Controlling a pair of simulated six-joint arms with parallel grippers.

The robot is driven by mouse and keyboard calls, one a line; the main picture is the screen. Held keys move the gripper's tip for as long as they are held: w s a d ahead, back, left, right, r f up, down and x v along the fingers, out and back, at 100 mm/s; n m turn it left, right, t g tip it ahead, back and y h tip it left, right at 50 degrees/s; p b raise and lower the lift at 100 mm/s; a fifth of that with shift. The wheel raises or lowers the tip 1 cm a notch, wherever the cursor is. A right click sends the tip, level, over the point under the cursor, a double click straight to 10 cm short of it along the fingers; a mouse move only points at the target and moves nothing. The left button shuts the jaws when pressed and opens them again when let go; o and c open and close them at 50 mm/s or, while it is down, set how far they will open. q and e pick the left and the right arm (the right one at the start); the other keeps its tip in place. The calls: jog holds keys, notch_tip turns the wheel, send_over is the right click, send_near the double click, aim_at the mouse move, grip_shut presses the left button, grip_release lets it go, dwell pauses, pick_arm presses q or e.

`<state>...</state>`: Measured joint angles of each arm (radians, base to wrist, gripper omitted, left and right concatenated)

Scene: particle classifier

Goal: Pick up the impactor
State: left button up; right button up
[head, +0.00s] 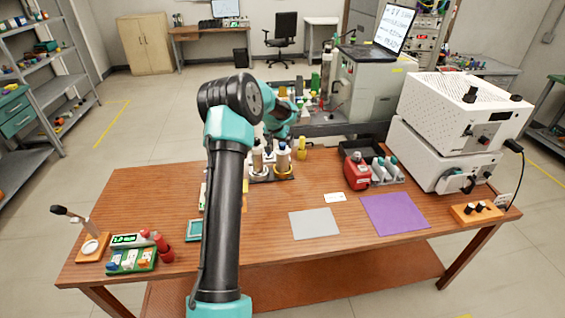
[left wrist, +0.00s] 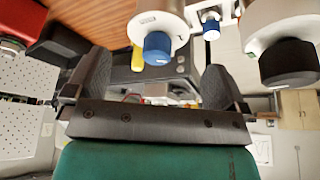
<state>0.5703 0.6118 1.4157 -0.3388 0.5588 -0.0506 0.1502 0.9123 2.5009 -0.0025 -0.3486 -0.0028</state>
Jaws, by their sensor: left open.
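No label tells which object is the impactor; the likeliest candidates are pale cylinders on a dark rack (head: 270,178) at the back middle of the table. One cylinder (head: 283,162) has a blue cap, and its blue cap (left wrist: 157,47) also shows in the left wrist view, beyond and roughly between the fingers. A second cylinder (head: 257,160) has a dark cap, and a black-capped cylinder (left wrist: 288,58) shows at the right of the left wrist view. My left gripper (head: 271,138) is just above the rack. In the left wrist view its fingers (left wrist: 158,88) are spread and hold nothing. My right gripper is out of view.
A small yellow object (head: 302,149) stands right of the rack. A grey mat (head: 314,223) and purple mat (head: 395,213) lie bare in front.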

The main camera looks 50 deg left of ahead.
aim_at(282, 144)
pick_arm(q)
jog(key=shift+x, duration=2.6)
jog(key=shift+w+d, duration=0.1)
jog(key=shift+w, duration=0.05)
jog(key=shift+r, duration=0.1)
jog(key=c, duration=1.7)
jog(key=shift+r, duration=1.8)
jog(key=s+d, duration=0.3)
jog(key=d, duration=0.1)
jog(key=s+d+r, duration=0.1)
jog(key=s+d, duration=0.6)
jog(key=d, duration=0.1)
jog(key=shift+s+r, duration=0.2)
jog(key=shift+s, duration=0.1)
